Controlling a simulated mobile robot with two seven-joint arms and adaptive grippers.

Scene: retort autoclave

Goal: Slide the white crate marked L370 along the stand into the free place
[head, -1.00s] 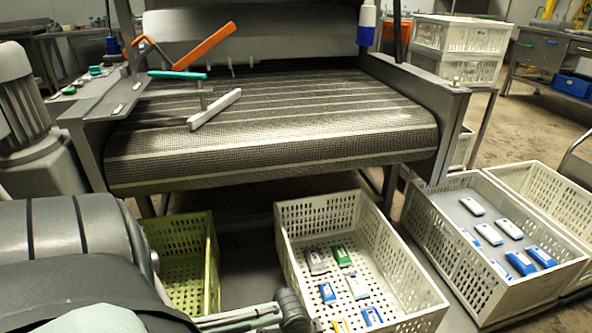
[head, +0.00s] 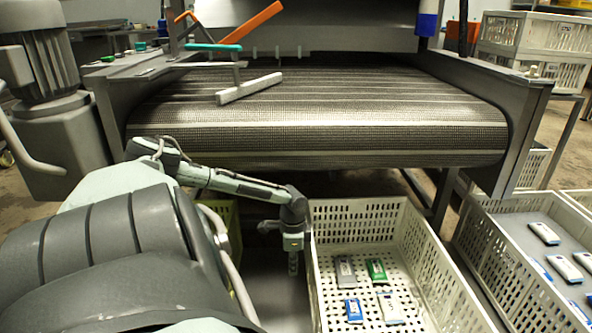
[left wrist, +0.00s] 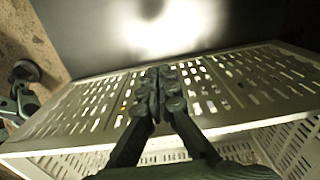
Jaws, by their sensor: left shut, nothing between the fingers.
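A white slotted crate (head: 432,262) stands on the grey stand right of my left gripper (head: 293,265). No L370 mark can be read on it. It holds several packets, grey, green, white and blue. My left gripper is shut and empty, pointing down beside the crate's left wall. In the left wrist view the closed fingers (left wrist: 160,82) show in front of a slotted white crate wall (left wrist: 240,122); contact cannot be told. A bare strip of the stand (head: 270,290) lies left of the crate. My right gripper is not in view.
A green crate (head: 228,222) is mostly hidden behind my left arm. Another white crate (head: 497,242) with packets stands at the right. The mesh conveyor (head: 320,130) and its frame overhang behind. Stacked white crates (head: 540,45) stand at the back right.

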